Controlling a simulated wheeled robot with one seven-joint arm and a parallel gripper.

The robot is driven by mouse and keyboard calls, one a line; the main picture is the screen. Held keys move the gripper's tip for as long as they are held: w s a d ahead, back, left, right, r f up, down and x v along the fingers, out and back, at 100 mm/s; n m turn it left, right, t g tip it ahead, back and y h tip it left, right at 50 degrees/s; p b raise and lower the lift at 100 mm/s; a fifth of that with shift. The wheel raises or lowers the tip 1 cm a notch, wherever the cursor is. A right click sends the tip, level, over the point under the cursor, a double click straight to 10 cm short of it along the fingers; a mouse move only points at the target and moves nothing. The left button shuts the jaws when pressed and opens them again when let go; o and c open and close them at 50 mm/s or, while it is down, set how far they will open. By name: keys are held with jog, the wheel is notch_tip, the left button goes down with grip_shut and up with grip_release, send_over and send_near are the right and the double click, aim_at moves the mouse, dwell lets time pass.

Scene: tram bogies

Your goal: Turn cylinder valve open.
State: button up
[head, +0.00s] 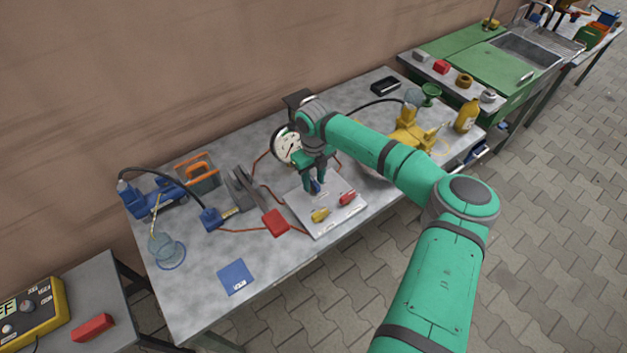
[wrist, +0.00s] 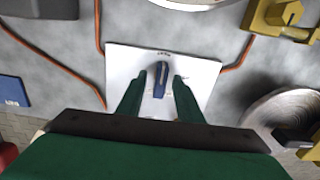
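A pale panel (head: 325,213) lies on the grey table and carries small lever handles. A yellow handle (head: 320,215) and a red handle (head: 347,198) sit along its near side. A blue handle (head: 315,187) sits farther back, partly hidden under my gripper (head: 317,180). In the wrist view, the blue handle (wrist: 161,78) points roughly away from me, between my open fingers, with a gap on each side. The yellow and red handles are hidden there by my gripper. The panel's labels are too small to read, so I cannot tell which handle is the cylinder valve.
A round gauge (head: 287,145) stands just behind the panel. A red-handled tool (head: 275,222) lies left of it, and a yellow machine (head: 415,132) stands to the right. Thin orange hoses run across the table. The table's front left is mostly clear around a blue card (head: 235,277).

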aim_at(313, 181)
notch_tip(313, 181, up, 10)
jog(key=shift+r, duration=0.25)
jog(key=shift+w, duration=0.1)
dwell(0.5)
